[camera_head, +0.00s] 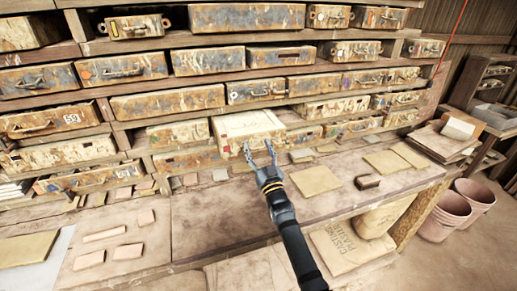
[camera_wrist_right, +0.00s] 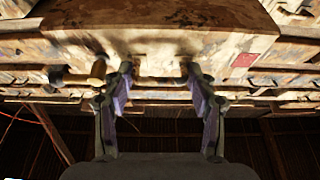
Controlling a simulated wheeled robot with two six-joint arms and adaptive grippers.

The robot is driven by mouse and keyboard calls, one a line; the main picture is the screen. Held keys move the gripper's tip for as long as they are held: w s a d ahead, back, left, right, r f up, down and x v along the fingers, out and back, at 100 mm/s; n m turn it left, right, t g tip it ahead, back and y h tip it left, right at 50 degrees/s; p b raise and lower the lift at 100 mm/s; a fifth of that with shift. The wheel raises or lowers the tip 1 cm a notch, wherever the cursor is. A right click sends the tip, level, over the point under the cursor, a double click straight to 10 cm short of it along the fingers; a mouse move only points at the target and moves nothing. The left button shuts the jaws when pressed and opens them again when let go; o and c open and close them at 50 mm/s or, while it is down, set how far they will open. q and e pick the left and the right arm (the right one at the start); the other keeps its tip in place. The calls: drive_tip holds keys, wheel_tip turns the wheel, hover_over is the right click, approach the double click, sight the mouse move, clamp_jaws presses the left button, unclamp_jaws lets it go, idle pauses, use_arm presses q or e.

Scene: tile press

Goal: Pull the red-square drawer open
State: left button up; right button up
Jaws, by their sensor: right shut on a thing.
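The red-square drawer (camera_head: 247,124) is a pale, worn box in the middle of the rack. It sticks out from the rack front, and its top shows in the head view. In the right wrist view the red square (camera_wrist_right: 244,59) is on the drawer front, right of the handle. My right gripper (camera_head: 258,147) is at the drawer front. In the right wrist view its two fingers (camera_wrist_right: 159,75) are at the handle bar (camera_wrist_right: 158,81), a gap between them, and it is shut on the handle. My left gripper is not in view.
Rusty drawers fill the rack around it. Pink buckets (camera_head: 468,205) stand on the floor at the right. The bench in front of the drawer is mostly clear.

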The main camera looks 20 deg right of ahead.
drive_tip(key=shift+w, duration=0.2)
clamp_jaws()
drive_tip(key=o, duration=1.4)
unclamp_jaws()
drive_tip(key=shift+w, duration=0.1)
drive_tip(key=shift+o, duration=0.2)
drive_tip(key=shift+w+f, duration=0.1)
drive_tip(key=shift+w, duration=0.05)
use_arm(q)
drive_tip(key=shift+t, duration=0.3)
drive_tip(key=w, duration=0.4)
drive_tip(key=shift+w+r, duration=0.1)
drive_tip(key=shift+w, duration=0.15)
use_arm(e)
drive_tip(key=v, duration=1.2)
